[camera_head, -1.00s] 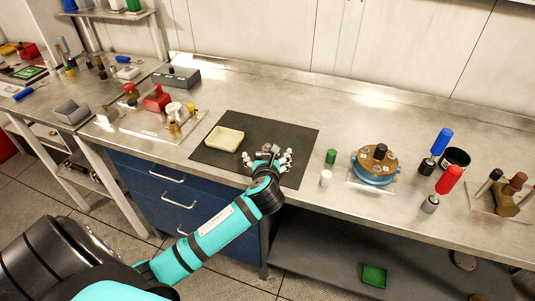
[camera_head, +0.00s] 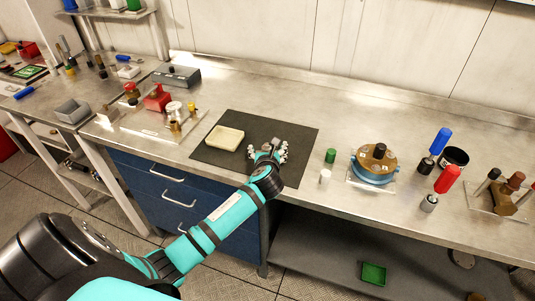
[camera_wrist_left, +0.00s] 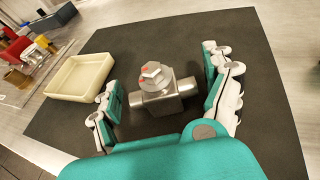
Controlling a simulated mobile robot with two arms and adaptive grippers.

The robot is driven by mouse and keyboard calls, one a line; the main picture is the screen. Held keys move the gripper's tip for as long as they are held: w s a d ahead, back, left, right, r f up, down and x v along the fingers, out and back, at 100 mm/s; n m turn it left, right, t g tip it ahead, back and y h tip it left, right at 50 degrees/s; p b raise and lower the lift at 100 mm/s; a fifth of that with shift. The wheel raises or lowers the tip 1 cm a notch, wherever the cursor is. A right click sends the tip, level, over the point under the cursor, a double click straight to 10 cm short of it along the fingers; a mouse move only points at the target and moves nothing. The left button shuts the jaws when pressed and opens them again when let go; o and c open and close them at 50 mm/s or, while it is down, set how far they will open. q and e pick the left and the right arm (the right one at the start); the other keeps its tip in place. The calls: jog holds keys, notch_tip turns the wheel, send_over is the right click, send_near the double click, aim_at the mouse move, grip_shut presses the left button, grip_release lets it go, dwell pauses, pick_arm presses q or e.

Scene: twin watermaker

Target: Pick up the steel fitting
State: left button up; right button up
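The steel fitting (camera_wrist_left: 165,92), a grey metal block with a hex top, a side stub and small red marks, sits on the dark mat (camera_wrist_left: 268,128) in the left wrist view. My left gripper (camera_wrist_left: 162,68) is open around it, one finger on each side. A gap shows between the fitting and each finger. In the head view my left gripper (camera_head: 267,153) is low over the right part of the mat and largely hides the fitting. My right gripper is not in view.
A cream tray (camera_head: 225,138) lies left of the gripper on the mat. A green cylinder (camera_head: 330,155), a white cylinder (camera_head: 325,176) and a blue-based round device (camera_head: 375,165) stand to the right. The bench behind the mat is clear.

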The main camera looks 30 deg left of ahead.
aim_at(267, 144)
pick_arm(q)
jog(key=shift+s+f, duration=0.1)
jog(key=shift+f, duration=0.05)
jog(key=c, duration=1.5)
notch_tip(267, 144, up, 4)
jog(key=shift+a+f, duration=0.15)
jog(key=s+d+r+m+h, duration=0.2)
jog(key=s+d, duration=0.3)
jog(key=d, duration=0.1)
jog(key=s+d+r+m+t+h+b, duration=0.1)
jog(key=s+d+r+m+h, duration=0.1)
jog(key=s+d, duration=0.3)
jog(key=s+d+r+m+t+h+b, duration=0.1)
jog(key=s+d+r+m+h, duration=0.1)
jog(key=d, duration=0.5)
jog(key=shift+s+d+r+m+h, duration=0.25)
jog(key=shift+s+r, duration=0.25)
jog(key=shift+s, duration=0.25)
jog(key=shift+s+d+r+m+h, duration=0.1)
jog(key=shift+s+r+h, duration=0.25)
jog(key=shift+s+r, duration=0.25)
